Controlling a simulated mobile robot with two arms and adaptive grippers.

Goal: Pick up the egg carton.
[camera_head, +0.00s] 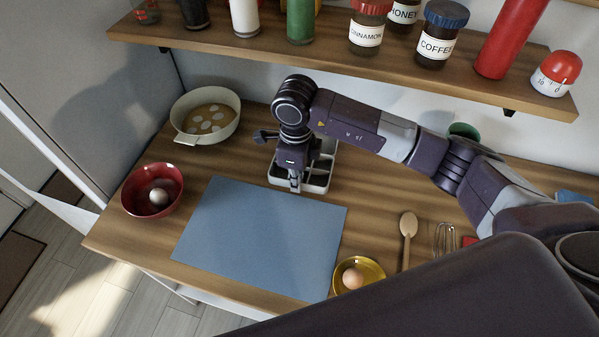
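The egg carton (317,186) is a pale grey-white tray with compartments. It sits on the wooden counter behind the blue mat. My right gripper (295,182) points down at the carton, with its fingertips at the carton's near left part. The gripper and wrist hide much of the carton, and I cannot tell whether the fingers are open or closed on its wall. No eggs show in the visible part of the carton. My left gripper is not in view.
A blue mat (262,235) lies in front. A red bowl (135,203) and a yellow dish (373,270) each hold an egg. A cream pan (185,138) stands at the back left. A wooden spoon (408,226) lies right. A shelf (290,49) with jars overhangs the counter.

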